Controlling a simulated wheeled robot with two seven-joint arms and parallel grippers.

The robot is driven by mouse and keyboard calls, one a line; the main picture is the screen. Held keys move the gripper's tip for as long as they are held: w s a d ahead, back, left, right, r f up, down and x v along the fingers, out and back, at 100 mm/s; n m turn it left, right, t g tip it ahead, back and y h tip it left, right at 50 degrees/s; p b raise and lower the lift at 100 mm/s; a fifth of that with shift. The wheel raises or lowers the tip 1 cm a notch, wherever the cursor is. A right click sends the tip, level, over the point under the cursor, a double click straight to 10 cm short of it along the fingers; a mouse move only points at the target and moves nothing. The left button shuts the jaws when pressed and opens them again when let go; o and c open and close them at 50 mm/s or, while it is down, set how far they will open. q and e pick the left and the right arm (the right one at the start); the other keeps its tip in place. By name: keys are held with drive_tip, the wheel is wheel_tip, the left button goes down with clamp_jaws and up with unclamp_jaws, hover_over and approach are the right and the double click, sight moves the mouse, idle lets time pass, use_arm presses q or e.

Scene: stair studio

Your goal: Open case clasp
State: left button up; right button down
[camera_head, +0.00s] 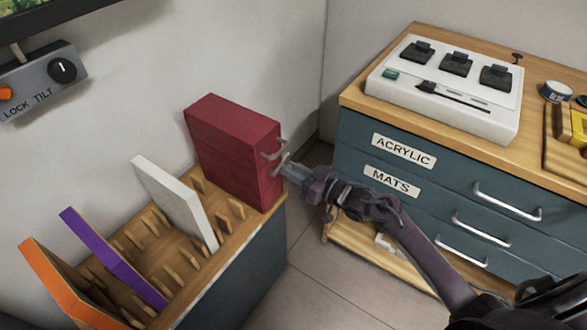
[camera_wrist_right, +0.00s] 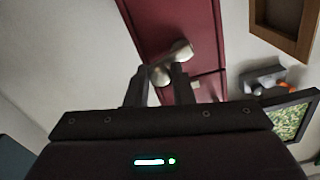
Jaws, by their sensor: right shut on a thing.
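The dark red case (camera_head: 235,150) stands upright at the right end of the wooden slotted rack. A seam runs across it, and metal clasp hardware (camera_head: 274,151) sticks out from its right side. My right gripper (camera_head: 287,170) is at that side. In the right wrist view the case (camera_wrist_right: 166,18) is above the fingers, and the right gripper (camera_wrist_right: 167,80) is shut on the silver clasp (camera_wrist_right: 172,62). The fingers hide part of the clasp, so I cannot tell whether it is latched. My left gripper is not in view.
The rack (camera_head: 225,235) also holds white (camera_head: 175,200), purple (camera_head: 110,255) and orange (camera_head: 65,285) panels. A blue-grey drawer cabinet (camera_head: 400,215) with a white switch box (camera_head: 445,95) stands at the right. Floor (camera_head: 325,275) shows between rack and cabinet. A control box (camera_head: 40,80) hangs on the left wall.

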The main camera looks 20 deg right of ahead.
drive_tip(key=c, duration=1.3)
unclamp_jaws()
drive_tip(key=shift+o, duration=0.2)
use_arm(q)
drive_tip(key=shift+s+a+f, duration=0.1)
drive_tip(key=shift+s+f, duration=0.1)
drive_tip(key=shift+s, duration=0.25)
use_arm(e)
drive_tip(key=v, duration=0.7)
drive_tip(key=shift+s+d, duration=0.25)
drive_tip(key=shift+s, duration=0.1)
